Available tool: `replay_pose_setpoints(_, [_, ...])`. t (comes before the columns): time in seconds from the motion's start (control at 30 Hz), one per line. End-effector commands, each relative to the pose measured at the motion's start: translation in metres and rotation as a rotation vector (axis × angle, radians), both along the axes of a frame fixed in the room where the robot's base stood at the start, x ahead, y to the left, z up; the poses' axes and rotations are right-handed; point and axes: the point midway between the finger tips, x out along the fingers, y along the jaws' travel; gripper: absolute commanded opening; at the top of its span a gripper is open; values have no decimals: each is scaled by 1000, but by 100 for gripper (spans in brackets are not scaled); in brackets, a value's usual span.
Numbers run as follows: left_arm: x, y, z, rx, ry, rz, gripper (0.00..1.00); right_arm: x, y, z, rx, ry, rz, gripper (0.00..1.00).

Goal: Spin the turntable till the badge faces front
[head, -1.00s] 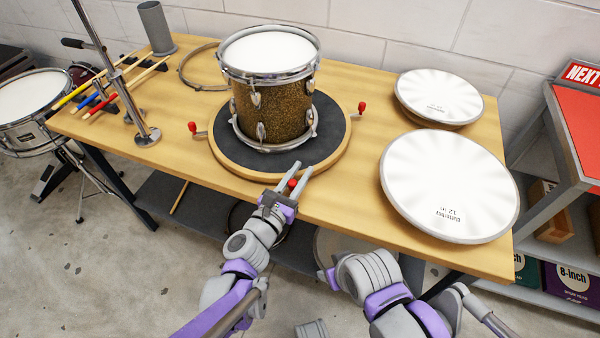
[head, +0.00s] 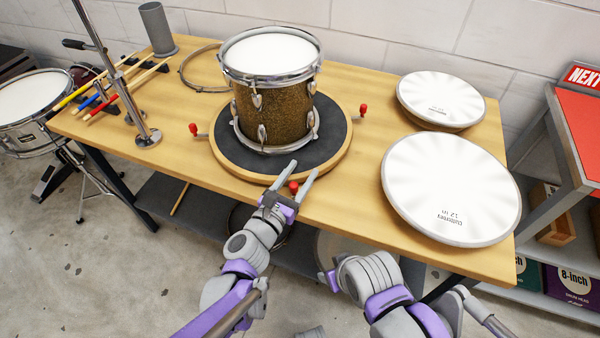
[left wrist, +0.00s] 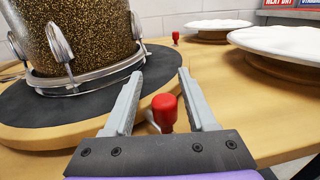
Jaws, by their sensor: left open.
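The turntable (head: 338,150) is a round wooden disc with a black top on the bench. A gold sparkle drum (head: 275,108) with chrome rims stands upright on it. No badge shows on the side of the drum I see. Red-knobbed handles stick out from the turntable at the left (head: 193,128), right (head: 362,109) and front (head: 293,187). My left gripper (head: 303,168) is open, with the front red knob between its fingers. In the left wrist view this knob (left wrist: 165,110) stands between the spread fingers, apart from both. My right gripper's fingers cannot be made out at the lower right.
Two white drum heads (head: 450,190) (head: 440,97) lie on the right of the bench. A chrome stand (head: 147,137), sticks (head: 103,97) and a grey cylinder (head: 157,28) are at the left. A hoop (head: 187,70) lies behind the turntable.

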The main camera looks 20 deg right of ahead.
Motion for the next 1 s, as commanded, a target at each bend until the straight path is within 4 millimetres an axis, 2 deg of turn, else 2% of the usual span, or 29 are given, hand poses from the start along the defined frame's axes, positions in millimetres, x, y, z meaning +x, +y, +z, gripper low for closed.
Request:
replay_pose_setpoints(0.17, [-4, 3, 0, 1, -1, -1, 57, 0, 0, 0, 0, 0, 0, 57])
replay_pose_setpoints(0.27, [-12, 13, 0, 0, 0, 1, 57, 0, 0, 1, 0, 0, 0, 57])
replay_pose_setpoints(0.5, [-44, 50, 1, 1, -1, 2, 57, 0, 0, 4, 0, -1, 0, 57])
replay_pose_setpoints(0.7, [-64, 74, 0, 1, -1, 2, 57, 0, 0, 6, 0, -2, 0, 57])
replay_pose_setpoints(1.0, [-72, 81, 0, 1, -1, 0, 57, 0, 0, 6, 0, -2, 0, 57])
